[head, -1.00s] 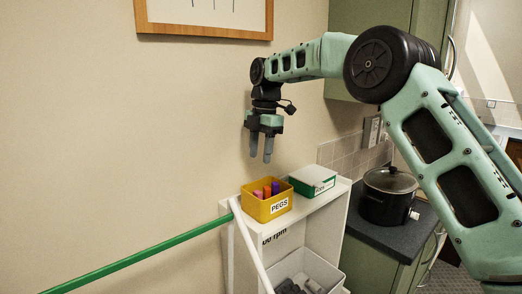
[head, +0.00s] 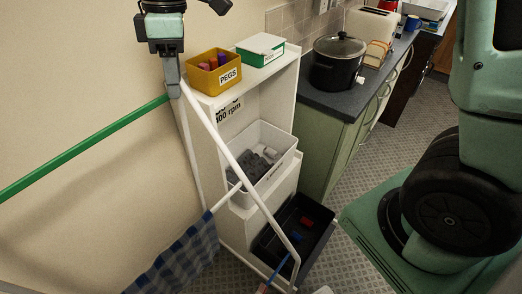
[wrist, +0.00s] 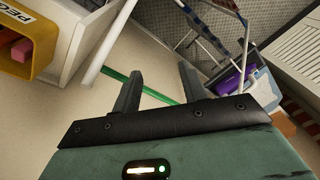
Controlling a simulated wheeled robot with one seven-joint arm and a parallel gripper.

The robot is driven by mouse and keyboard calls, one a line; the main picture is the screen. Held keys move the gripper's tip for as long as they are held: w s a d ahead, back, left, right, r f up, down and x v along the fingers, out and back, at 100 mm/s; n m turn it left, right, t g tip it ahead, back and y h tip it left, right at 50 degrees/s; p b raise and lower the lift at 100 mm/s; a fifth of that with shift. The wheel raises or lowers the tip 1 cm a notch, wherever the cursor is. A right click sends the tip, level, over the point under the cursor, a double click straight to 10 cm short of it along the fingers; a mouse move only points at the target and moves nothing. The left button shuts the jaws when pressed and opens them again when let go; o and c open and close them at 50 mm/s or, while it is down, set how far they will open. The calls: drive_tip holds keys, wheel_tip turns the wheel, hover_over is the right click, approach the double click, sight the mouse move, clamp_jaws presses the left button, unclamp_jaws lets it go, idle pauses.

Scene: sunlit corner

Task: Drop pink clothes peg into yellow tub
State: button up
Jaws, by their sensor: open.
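The yellow tub (head: 203,84), labelled PEGS, stands on top of the white shelf unit. Several pegs lie in it, one of them pinkish (head: 204,66). In the wrist view the tub (wrist: 42,48) is cut off at the upper left, with a pink peg (wrist: 21,49) showing inside. My gripper (head: 172,80) is just left of the tub in the head view, pointing down. Its two fingers are apart and nothing shows between them in the wrist view (wrist: 158,85). I cannot tell any other pink peg outside the tub.
A white-and-green box (head: 260,50) is beside the tub. A white drying rack with a green rail (head: 85,148) and a blue checked cloth (head: 178,262) stands close in front. Lower down are a grey bin (head: 283,158) and a black tray (head: 322,232) with red and blue items.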

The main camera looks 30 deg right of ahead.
drive_tip(key=s+d+f+m, duration=0.1)
drive_tip(key=s+f+m, duration=0.1)
drive_tip(key=s, duration=0.5)
drive_tip(key=s+d+f+m, duration=0.2)
drive_tip(key=s+f+m, duration=0.1)
drive_tip(key=s, duration=0.4)
drive_tip(key=s+d+f+m+h, duration=0.1)
drive_tip(key=s+d+f+m, duration=0.1)
drive_tip(key=s, duration=0.5)
drive_tip(key=shift+s+f+t, duration=0.3)
drive_tip(key=shift+f, duration=0.2)
wheel_tip(320, 180, down, 8)
drive_tip(key=b, duration=0.8)
